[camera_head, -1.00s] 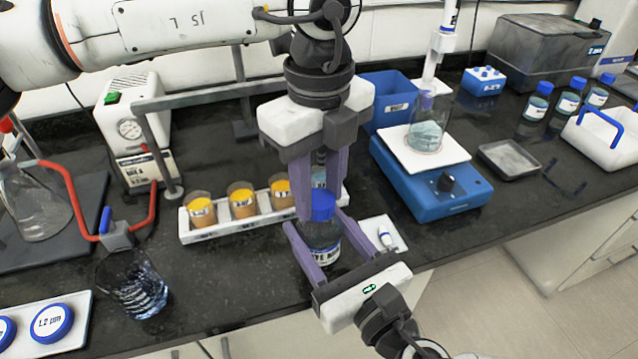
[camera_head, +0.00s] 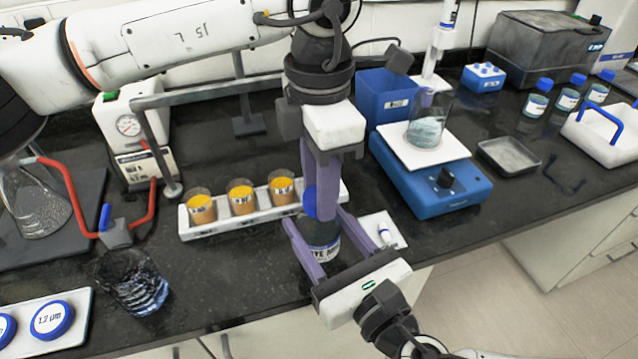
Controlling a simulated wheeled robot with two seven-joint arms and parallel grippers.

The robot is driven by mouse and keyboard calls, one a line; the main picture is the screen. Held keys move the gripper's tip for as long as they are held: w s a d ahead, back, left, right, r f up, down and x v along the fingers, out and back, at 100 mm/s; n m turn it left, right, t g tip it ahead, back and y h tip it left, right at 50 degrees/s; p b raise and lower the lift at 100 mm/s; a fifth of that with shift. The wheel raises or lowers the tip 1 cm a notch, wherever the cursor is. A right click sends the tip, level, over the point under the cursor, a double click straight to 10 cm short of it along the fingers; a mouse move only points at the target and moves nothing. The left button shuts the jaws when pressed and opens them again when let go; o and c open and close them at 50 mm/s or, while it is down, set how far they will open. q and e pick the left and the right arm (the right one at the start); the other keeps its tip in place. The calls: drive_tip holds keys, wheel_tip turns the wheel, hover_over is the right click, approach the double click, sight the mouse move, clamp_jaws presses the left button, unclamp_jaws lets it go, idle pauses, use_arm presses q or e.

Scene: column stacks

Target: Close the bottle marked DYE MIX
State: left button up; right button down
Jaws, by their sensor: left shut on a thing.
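The dye bottle (camera_head: 323,243) stands at the front of the bench, its label partly hidden and showing "YE". My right gripper (camera_head: 318,225) reaches in from the front, with a purple finger on each side of the bottle body, shut on it. A blue cap (camera_head: 309,204) is at the top of the bottle. My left gripper (camera_head: 320,200) comes down from above and is shut on the cap. One of its fingers covers the cap's right part. The neck is hidden, so I cannot tell how far down the cap sits.
A white rack with orange-filled beakers (camera_head: 241,197) stands close to the left. A small white tray (camera_head: 376,226) lies right of the bottle. A blue stirrer with a beaker (camera_head: 430,180) is further right. Blue-capped bottles (camera_head: 568,99) stand at back right. A dark glass (camera_head: 133,281) is front left.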

use_arm(q)
drive_tip(key=m, duration=0.4)
drive_tip(key=shift+m, duration=0.4)
drive_tip(key=m, duration=0.6)
drive_tip(key=shift+m, duration=0.3)
drive_tip(key=m, duration=0.4)
drive_tip(key=shift+m, duration=0.3)
drive_tip(key=m, duration=1.8)
drive_tip(key=shift+m, duration=0.3)
